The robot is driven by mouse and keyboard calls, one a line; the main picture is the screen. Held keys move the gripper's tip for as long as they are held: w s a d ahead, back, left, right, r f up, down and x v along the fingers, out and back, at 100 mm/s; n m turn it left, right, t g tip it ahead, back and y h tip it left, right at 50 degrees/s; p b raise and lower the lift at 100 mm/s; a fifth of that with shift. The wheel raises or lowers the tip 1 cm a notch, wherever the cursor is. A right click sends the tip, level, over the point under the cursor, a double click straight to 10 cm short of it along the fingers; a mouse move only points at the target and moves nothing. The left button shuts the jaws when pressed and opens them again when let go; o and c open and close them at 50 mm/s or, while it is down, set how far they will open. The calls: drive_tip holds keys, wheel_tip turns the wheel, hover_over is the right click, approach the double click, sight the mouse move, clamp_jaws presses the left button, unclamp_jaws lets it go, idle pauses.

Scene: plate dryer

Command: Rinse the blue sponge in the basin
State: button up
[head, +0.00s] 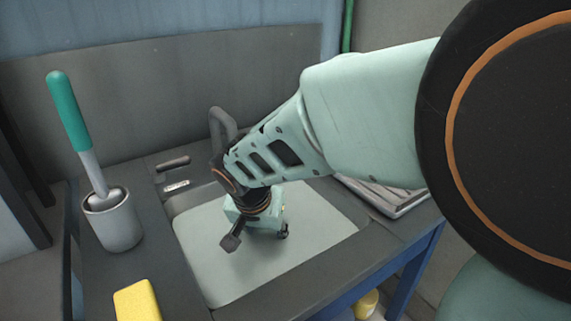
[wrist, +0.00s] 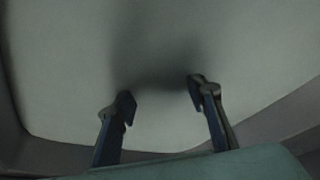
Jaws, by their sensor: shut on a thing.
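The basin (head: 190,198) is set into the dark counter, and a smooth pale grey-green surface (head: 312,215) fills its opening. My gripper (head: 257,237) points down over the middle of the basin, its two fingers spread apart. The fingertips also show in the wrist view (wrist: 160,92), low over the pale surface, with a dark blurred patch beyond them.
A yellow sponge (head: 137,300) lies on the counter's near left. A grey pot (head: 112,225) holds a green-handled brush (head: 68,110). The faucet (head: 219,122) rises behind my wrist. A ridged metal tray (head: 400,203) lies to the right, and a yellow thing (head: 366,303) is below the counter.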

sight(267, 233)
wheel_tip(267, 233, up, 14)
drive_tip(key=p, duration=0.9)
drive_tip(key=shift+r, duration=0.15)
drive_tip(key=shift+r, duration=0.1)
idle(0.5)
